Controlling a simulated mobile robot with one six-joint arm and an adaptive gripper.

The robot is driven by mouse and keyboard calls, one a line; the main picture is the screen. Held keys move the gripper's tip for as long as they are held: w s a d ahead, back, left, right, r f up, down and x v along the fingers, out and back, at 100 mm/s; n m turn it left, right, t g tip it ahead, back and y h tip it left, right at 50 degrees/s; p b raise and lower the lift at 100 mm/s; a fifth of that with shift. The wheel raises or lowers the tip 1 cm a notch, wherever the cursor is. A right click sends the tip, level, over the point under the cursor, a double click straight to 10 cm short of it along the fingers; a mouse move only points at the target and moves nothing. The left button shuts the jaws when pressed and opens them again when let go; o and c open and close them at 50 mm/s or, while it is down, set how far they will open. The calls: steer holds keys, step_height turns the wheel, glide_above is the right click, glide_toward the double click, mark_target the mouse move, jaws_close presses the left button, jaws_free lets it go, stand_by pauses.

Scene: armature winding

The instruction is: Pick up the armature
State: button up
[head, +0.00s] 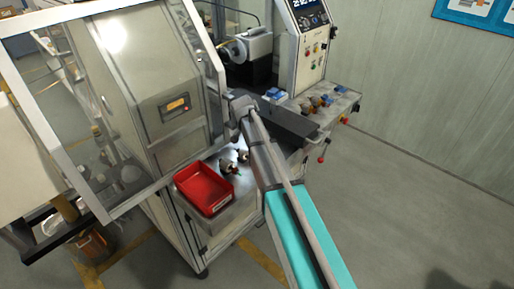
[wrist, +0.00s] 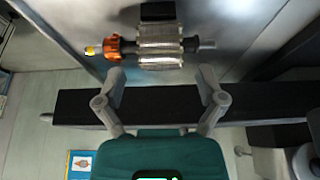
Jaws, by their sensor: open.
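The armature (wrist: 160,46) lies across the upper part of the wrist view, with its shaft running left to right. It has a silver ribbed core, a copper-orange section on the left and a bare shaft end on the right. A yellow tip (wrist: 92,50) shows at its left end. My gripper (wrist: 162,76) is open and empty, its two fingers spread just below the armature in the picture. The core lies roughly in line with the gap between the fingers. I cannot make out the fingers in the head view.
A red bin (head: 204,188) stands on the machine's front shelf, with small parts (head: 232,163) beside it. More parts (head: 318,102) lie on the right-hand ledge. A dark bar (wrist: 70,106) runs behind my gripper in the wrist view. The floor at right (head: 420,200) is clear.

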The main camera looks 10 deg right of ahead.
steer(key=shift+w+d+f+b, duration=0.15)
steer(key=shift+f+b, duration=0.2)
steer(key=shift+f, duration=0.2)
jaws_close()
stand_by(0.5)
